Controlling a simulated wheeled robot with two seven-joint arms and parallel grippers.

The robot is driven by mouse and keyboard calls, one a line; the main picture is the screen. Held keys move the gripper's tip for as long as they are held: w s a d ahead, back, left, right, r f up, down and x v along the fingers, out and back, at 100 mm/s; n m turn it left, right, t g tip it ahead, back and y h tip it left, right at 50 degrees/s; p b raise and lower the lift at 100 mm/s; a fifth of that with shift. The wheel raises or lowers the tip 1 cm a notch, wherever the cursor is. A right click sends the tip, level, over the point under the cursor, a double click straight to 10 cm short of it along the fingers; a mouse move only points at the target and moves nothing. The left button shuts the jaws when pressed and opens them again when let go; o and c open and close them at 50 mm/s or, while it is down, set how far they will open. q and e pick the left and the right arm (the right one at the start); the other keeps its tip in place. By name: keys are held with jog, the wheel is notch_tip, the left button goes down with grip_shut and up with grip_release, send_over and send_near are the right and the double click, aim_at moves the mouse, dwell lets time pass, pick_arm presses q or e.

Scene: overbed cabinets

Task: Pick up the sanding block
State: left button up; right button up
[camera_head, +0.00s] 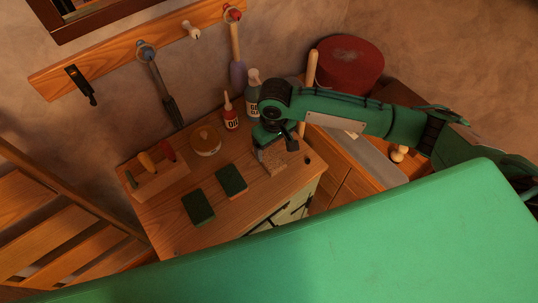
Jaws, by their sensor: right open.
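A tan, speckled block (273,160), which looks like the sanding block, sits on the wooden cabinet top (180,235) near its right side. My right gripper (275,146) is directly over the block, pointing down, with its jaws open. The fingers hide the block's upper part, and I cannot tell whether they touch it. Two dark green pads, one at left (198,207) and one nearer the gripper (231,180), lie on the same top. My left gripper is not in view.
A red-labelled bottle (230,115), a pale bottle (252,98) and a round tin (205,140) stand behind the block. A wooden holder with tools (158,180) is at left. A dark red round box (346,65) is at back right. The cabinet top's front left is clear.

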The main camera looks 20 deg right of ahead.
aim_at(272, 158)
jog(key=shift+f, duration=0.6)
jog(key=shift+w+f+p, duration=0.1)
jog(key=shift+f+p, duration=0.2)
jog(key=shift+w+a+f+p, duration=0.1)
jog(key=shift+f+p, duration=0.3)
jog(key=shift+f, duration=0.8)
jog(key=shift+w+a+f+p, duration=0.1)
jog(key=shift+f+p, duration=0.3)
jog(key=shift+f, duration=0.75)
jog(key=c, duration=1.1)
jog(key=shift+c, duration=0.2)
jog(key=shift+r, duration=0.1)
notch_tip(272, 158, up, 20)
jog(key=b, duration=0.3)
jog(key=shift+b, duration=0.35)
